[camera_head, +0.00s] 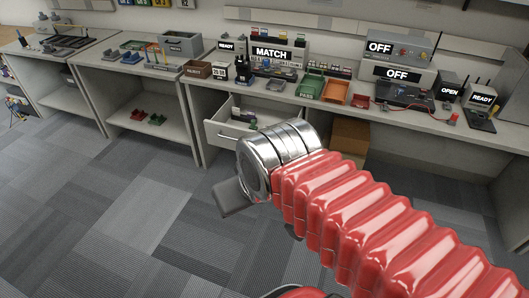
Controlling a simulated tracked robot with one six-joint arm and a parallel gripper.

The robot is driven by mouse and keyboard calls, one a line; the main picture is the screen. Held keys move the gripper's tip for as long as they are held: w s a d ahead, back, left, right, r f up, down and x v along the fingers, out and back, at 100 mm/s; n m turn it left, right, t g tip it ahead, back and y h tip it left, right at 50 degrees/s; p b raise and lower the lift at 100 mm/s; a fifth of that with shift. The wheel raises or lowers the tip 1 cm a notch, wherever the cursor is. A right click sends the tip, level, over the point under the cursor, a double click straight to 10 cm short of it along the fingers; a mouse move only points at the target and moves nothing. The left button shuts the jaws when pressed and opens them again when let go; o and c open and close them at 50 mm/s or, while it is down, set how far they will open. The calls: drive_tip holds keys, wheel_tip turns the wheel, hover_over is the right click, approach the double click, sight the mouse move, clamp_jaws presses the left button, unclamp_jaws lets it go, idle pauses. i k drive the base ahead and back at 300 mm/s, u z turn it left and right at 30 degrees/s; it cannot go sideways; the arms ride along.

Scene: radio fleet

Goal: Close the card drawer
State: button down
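The card drawer (220,133) is a pale drawer under the middle workbench. My gripper (233,197) shows as a grey, flat finger part below the wrist, over the floor, in front of and lower in the picture than the drawer. It looks apart from the drawer front. Most of the gripper is hidden by the wrist, so its opening does not show.
The workbench (310,97) above the drawer carries a MATCH display (272,52), a green tray (309,87), an orange tray (336,91) and OFF units. A brown box (350,135) stands under the bench, right of the drawer. The carpet floor (110,210) at left is clear.

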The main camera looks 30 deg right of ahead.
sight(220, 131)
drive_tip(key=u, duration=0.05)
drive_tip(key=i, duration=1)
drive_tip(key=u, duration=0.05)
